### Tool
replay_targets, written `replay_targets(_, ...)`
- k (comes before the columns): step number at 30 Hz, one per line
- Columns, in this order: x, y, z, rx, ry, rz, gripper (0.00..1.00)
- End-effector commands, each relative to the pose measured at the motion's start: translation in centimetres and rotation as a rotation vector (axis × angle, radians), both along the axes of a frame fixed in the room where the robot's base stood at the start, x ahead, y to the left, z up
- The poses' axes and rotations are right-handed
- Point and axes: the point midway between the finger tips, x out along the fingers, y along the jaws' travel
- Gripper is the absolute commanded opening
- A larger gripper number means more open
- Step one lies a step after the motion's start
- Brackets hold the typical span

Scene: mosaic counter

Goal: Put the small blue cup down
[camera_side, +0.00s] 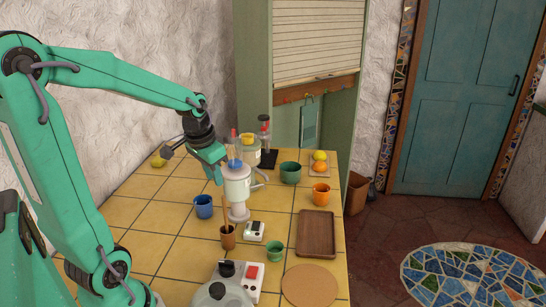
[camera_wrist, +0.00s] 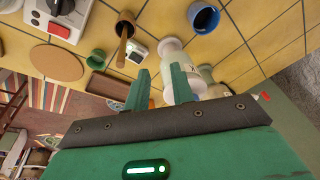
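The small blue cup (camera_side: 203,207) stands upright on the yellow tiled counter, left of the white pitcher (camera_side: 238,186). The cup also shows at the top of the wrist view (camera_wrist: 204,17), with its opening visible and nothing holding it. My gripper (camera_side: 216,178) hangs above the counter, beside the pitcher and above the cup, apart from the cup.
A brown cup with a wooden stick (camera_side: 228,236), a small white device (camera_side: 254,231) and a green cup (camera_side: 275,251) stand nearer the front. A brown tray (camera_side: 317,233), an orange cup (camera_side: 321,193) and a green bowl (camera_side: 290,173) are right. Bare tiles lie left of the blue cup.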

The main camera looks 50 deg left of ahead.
Motion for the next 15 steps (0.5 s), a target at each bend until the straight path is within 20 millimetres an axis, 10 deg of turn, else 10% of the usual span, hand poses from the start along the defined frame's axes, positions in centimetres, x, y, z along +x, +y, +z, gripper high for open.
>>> replay_targets(15, -4.8, -11.8, 5.5, -0.023, -0.191, -0.103, 0.24)
